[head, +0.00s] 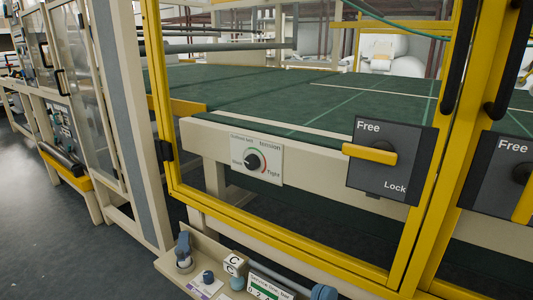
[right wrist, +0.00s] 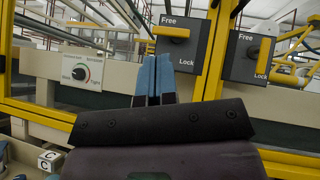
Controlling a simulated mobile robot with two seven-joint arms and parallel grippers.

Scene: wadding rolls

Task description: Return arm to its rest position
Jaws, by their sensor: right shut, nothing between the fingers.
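My right gripper (right wrist: 155,80) shows in the right wrist view, its two blue fingers closed together and empty. The fingertips appear just below the yellow handle (right wrist: 172,32) of the left Free/Lock plate; I cannot tell how far apart they are. In the head view that handle (head: 370,154) lies level, pointing left, on its dark plate (head: 400,175). I cannot make out my right gripper in the head view. My left gripper is in neither view.
A yellow guard frame (head: 290,242) encloses a green conveyor bed (head: 250,85). A tension dial (head: 253,161) sits on the beige rail. A low shelf with a lettered cube (head: 234,262) and knobs is at the bottom. Dark floor (head: 70,250) is clear at left.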

